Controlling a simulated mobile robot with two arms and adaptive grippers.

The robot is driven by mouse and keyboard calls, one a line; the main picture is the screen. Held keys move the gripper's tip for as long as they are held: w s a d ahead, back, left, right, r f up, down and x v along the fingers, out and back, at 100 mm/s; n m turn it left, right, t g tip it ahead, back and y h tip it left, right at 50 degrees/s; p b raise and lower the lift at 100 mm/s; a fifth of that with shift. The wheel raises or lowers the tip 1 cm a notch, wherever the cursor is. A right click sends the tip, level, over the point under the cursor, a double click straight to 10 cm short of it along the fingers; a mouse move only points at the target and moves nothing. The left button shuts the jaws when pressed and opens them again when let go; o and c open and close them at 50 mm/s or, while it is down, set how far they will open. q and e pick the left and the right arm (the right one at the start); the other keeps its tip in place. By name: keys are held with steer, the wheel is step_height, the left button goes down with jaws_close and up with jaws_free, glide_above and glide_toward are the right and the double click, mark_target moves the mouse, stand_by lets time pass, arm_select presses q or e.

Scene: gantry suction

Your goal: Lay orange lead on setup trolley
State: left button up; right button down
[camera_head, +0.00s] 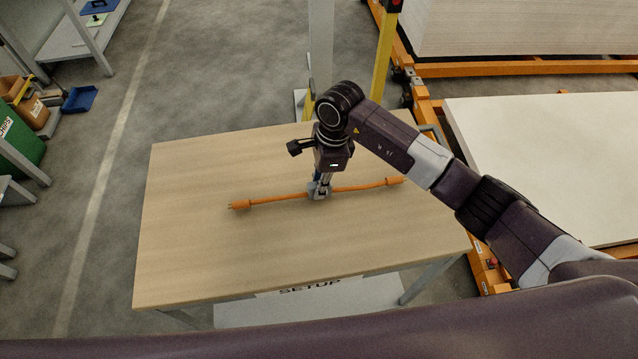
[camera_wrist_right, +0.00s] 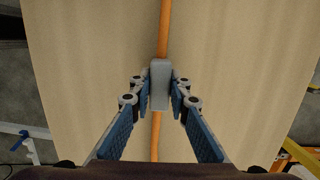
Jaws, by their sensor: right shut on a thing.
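The orange lead (camera_head: 268,199) runs left to right across the wooden top of the setup trolley (camera_head: 215,255), nearly straight, with a plug-like piece at each end. My right gripper (camera_head: 319,192) points down at the lead's middle. In the right wrist view its fingers (camera_wrist_right: 160,97) are shut on a grey block (camera_wrist_right: 159,75) on the orange lead (camera_wrist_right: 164,30). The lead is on or just above the trolley top; I cannot tell if it touches. My left gripper is not in view.
A "SETUP" label (camera_head: 310,287) shows at the trolley's front edge. An orange frame with a large white panel (camera_head: 560,150) stands close on the right. A yellow post (camera_head: 384,55) rises behind the trolley. The rest of the trolley top is clear.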

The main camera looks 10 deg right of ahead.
steer(key=shift+f, duration=0.35)
steer(key=shift+f, duration=0.1)
steer(key=shift+f, duration=0.15)
steer(key=c, duration=1.8)
jaws_free()
